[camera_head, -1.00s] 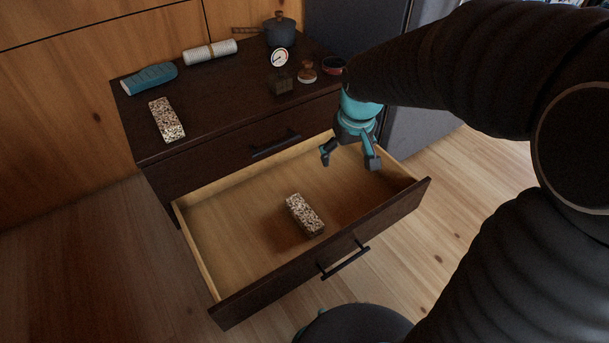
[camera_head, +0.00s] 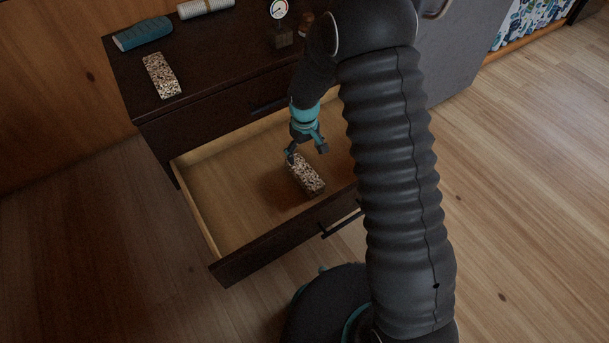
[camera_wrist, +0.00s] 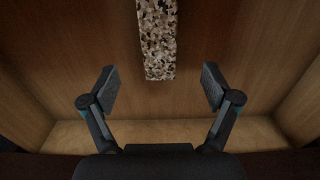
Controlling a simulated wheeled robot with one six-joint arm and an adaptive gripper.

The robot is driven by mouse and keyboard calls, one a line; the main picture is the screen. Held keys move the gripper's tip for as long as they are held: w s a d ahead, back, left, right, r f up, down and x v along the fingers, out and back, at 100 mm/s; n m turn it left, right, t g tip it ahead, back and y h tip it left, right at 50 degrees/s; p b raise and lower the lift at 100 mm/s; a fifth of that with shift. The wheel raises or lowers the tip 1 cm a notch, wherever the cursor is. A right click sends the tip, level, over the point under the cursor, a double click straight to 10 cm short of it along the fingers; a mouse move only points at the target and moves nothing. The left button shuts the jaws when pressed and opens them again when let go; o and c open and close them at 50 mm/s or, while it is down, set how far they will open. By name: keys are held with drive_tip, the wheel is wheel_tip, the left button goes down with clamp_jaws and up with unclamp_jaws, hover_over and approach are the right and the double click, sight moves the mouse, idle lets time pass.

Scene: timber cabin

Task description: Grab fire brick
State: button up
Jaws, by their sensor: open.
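A speckled fire brick (camera_head: 306,176) lies in the open drawer (camera_head: 238,205). A second speckled brick (camera_head: 161,76) lies on top of the dresser. My gripper (camera_head: 306,150) is open over the drawer, at the far end of the brick there. In the wrist view the brick (camera_wrist: 157,40) stands upright in the picture, running off the top edge. My open fingers (camera_wrist: 160,92) are to its left and right, and its near end lies just ahead of the line between them. The fingers do not touch it.
On the dresser top (camera_head: 209,66) are a blue item (camera_head: 143,34), a white roll (camera_head: 205,8) and a gauge (camera_head: 279,10) on a dark block. The drawer walls surround the brick, with bare drawer floor to its left. My arm hides the drawer's right end.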

sight(305, 171)
wheel_tip(305, 171, down, 12)
drive_tip(key=shift+w+r+b, duration=0.15)
drive_tip(key=shift+r+b, duration=0.1)
drive_tip(key=shift+b, duration=0.15)
clamp_jaws()
idle(0.4)
